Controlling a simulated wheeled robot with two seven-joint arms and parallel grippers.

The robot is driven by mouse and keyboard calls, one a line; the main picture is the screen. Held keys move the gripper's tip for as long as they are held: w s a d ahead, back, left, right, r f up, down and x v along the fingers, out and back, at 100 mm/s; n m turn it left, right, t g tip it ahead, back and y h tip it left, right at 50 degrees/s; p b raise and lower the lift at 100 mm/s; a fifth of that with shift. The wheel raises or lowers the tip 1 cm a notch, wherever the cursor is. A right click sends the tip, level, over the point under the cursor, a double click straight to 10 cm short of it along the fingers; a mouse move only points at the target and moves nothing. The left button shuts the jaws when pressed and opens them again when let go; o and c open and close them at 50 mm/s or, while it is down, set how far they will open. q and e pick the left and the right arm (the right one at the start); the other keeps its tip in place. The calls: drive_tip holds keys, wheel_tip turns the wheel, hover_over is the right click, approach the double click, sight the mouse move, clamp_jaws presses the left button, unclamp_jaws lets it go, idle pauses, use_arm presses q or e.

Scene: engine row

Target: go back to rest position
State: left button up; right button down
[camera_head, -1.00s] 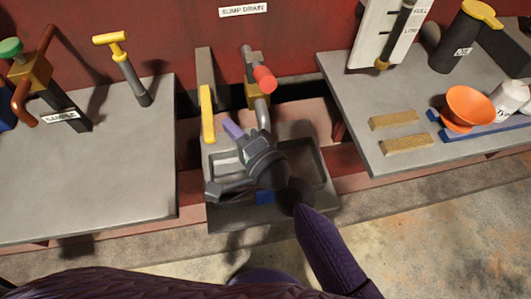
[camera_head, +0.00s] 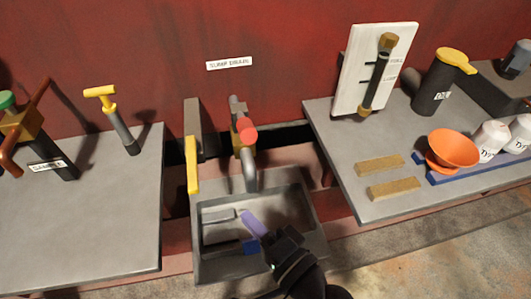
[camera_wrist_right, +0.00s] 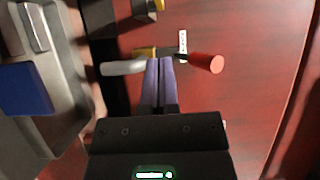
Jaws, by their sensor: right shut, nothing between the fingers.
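My right gripper (camera_head: 254,222) is over the grey drain tray (camera_head: 314,232) in the head view. Its purple fingers are shut with nothing between them; they show side by side in the right wrist view (camera_wrist_right: 158,85). The sump drain valve, a brass body (camera_head: 241,136) with a red knob (camera_head: 247,133) and a grey spout (camera_head: 249,172), stands behind the gripper, apart from it. In the right wrist view the red knob (camera_wrist_right: 210,63) is just beyond the fingertips. My left gripper is not in view.
A yellow-handled lever (camera_head: 192,165) stands at the tray's left. The left bench (camera_head: 80,225) holds a yellow-handled pump (camera_head: 112,115) and the sample valve (camera_head: 35,140). The right bench (camera_head: 385,207) holds two tan blocks (camera_head: 393,188), an orange funnel (camera_head: 453,150) and white bottles (camera_head: 490,140).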

drive_tip(key=s+d+f+n+g+h, duration=0.5)
drive_tip(key=s+d+h, duration=0.15)
drive_tip(key=d, duration=0.35)
drive_tip(key=s+d+f+n+g+h, duration=0.5)
drive_tip(key=d+h, duration=0.2)
drive_tip(key=d, duration=0.2)
wheel_tip(320, 180, down, 16)
drive_tip(key=s+f+g, duration=0.1)
drive_tip(key=s, duration=0.2)
drive_tip(key=s+d+f+g, duration=0.1)
drive_tip(key=s+d+f, duration=0.1)
drive_tip(key=s+f, duration=0.3)
drive_tip(key=s+d+f+n, duration=0.1)
drive_tip(key=s+d+f, duration=0.2)
drive_tip(key=s, duration=0.6)
wheel_tip(320, 180, down, 2)
drive_tip(key=shift+s+d+f+g, duration=0.1)
drive_tip(key=shift+s+d+g, duration=0.1)
drive_tip(key=shift+s+g, duration=0.2)
